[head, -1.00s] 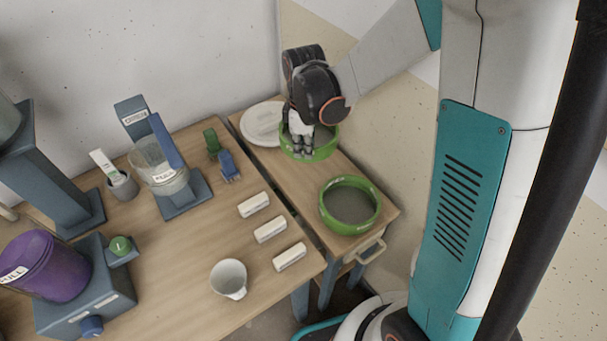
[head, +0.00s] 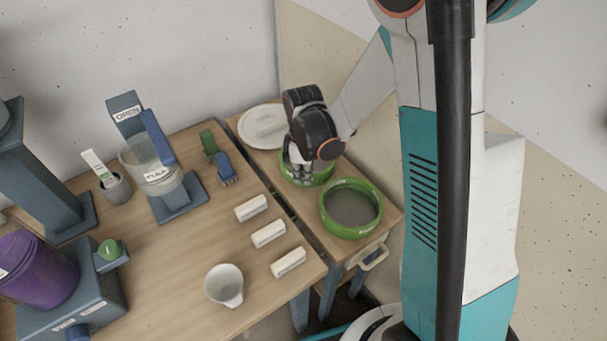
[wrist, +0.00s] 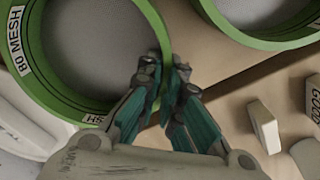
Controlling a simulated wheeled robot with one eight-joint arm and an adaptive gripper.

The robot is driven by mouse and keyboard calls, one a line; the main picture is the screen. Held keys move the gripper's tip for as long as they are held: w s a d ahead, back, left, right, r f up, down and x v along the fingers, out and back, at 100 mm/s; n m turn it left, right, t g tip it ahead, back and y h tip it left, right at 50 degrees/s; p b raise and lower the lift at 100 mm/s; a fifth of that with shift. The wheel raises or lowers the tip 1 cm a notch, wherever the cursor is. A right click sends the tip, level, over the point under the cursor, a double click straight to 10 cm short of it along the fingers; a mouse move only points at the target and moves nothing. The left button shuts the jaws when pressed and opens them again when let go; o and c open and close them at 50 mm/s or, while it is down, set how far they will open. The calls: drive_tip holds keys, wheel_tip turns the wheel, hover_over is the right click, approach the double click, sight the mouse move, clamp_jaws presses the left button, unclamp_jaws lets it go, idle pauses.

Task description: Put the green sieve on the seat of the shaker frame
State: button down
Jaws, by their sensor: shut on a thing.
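A green-rimmed sieve (head: 318,178) with a grey mesh is at my gripper (head: 301,175) over the narrow side table. In the wrist view my gripper (wrist: 170,78) is shut on the rim of this green sieve (wrist: 70,95), labelled "80 MESH". I cannot tell whether it touches the table. A second green sieve (head: 352,232) stands just in front of it, and also shows in the wrist view (wrist: 280,40); its label is not readable. A blue stand with an "OPEN" plate (head: 127,115) holds a clear bucket marked "FULL". I cannot tell which fixture is the shaker frame.
A white lid (head: 262,124) lies behind the held sieve. Several white blocks (head: 268,233), a white cup (head: 224,285) and blue and green clips (head: 222,168) lie on the main table. A purple bucket (head: 35,272) and a tall blue stand (head: 45,185) are at left.

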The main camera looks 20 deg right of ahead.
drive_tip(key=shift+f, duration=0.1)
drive_tip(key=c, duration=2.2)
unclamp_jaws()
drive_tip(key=shift+f, duration=0.1)
drive_tip(key=o, duration=0.4)
